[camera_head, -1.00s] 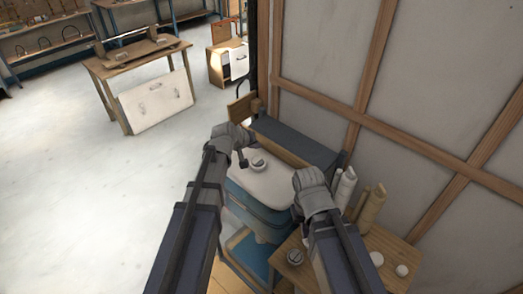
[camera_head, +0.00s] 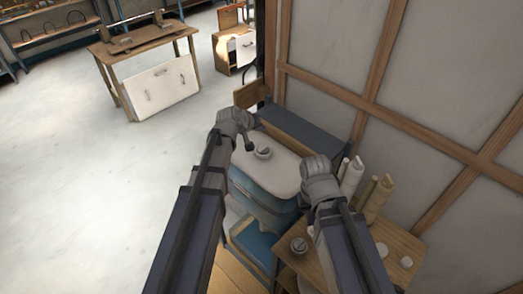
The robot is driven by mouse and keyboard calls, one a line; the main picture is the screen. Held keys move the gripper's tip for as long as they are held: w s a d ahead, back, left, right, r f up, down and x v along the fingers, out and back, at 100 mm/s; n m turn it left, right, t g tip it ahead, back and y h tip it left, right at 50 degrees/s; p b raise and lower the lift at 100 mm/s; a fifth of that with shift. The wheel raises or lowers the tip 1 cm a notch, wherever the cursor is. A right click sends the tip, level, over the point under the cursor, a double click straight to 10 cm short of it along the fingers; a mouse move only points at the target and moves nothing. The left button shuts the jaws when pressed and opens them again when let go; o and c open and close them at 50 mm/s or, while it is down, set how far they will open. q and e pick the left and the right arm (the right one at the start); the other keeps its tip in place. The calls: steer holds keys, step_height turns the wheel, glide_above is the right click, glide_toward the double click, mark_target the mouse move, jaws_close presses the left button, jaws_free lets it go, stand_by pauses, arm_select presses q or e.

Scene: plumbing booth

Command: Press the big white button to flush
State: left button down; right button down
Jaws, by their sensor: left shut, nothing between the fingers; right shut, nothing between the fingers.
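A toilet-like fixture with a white lid (camera_head: 274,172) and a blue body (camera_head: 262,206) stands below my arms, with a dark grey box-shaped top (camera_head: 300,134) behind it against the wall. A small round pale piece (camera_head: 264,153) sits on the lid. I cannot tell for sure which thing is the big white button. My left gripper (camera_head: 249,145) is shut and empty, above the lid just left of the round piece. My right gripper (camera_head: 318,166) is shut and empty at the lid's right side; its fingertips are mostly hidden behind its own body.
A small wooden table (camera_head: 402,243) at the lower right bears white rolls (camera_head: 352,176), a tan roll (camera_head: 378,198), a round metal piece (camera_head: 299,245) and white round pieces (camera_head: 406,262). A panelled wall (camera_head: 430,110) closes the right. Open floor (camera_head: 90,190) lies left.

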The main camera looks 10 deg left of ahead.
mark_target(260, 150)
arm_select(q)
step_height(260, 150, down, 7)
steer(key=b, duration=0.6)
steer(key=shift+f, duration=0.15)
steer(key=shift+f+b, duration=0.1)
steer(key=shift+b, duration=0.2)
stand_by(1.3)
steer(key=shift+f+b, duration=0.3)
steer(key=shift+b, duration=0.05)
steer(key=shift+f+b, duration=0.5)
steer(key=shift+f, duration=0.05)
stand_by(0.7)
steer(key=shift+r, duration=0.1)
steer(key=shift+r+p, duration=0.9)
steer(key=shift+p, duration=0.1)
step_height(260, 150, up, 5)
steer(key=p, duration=0.5)
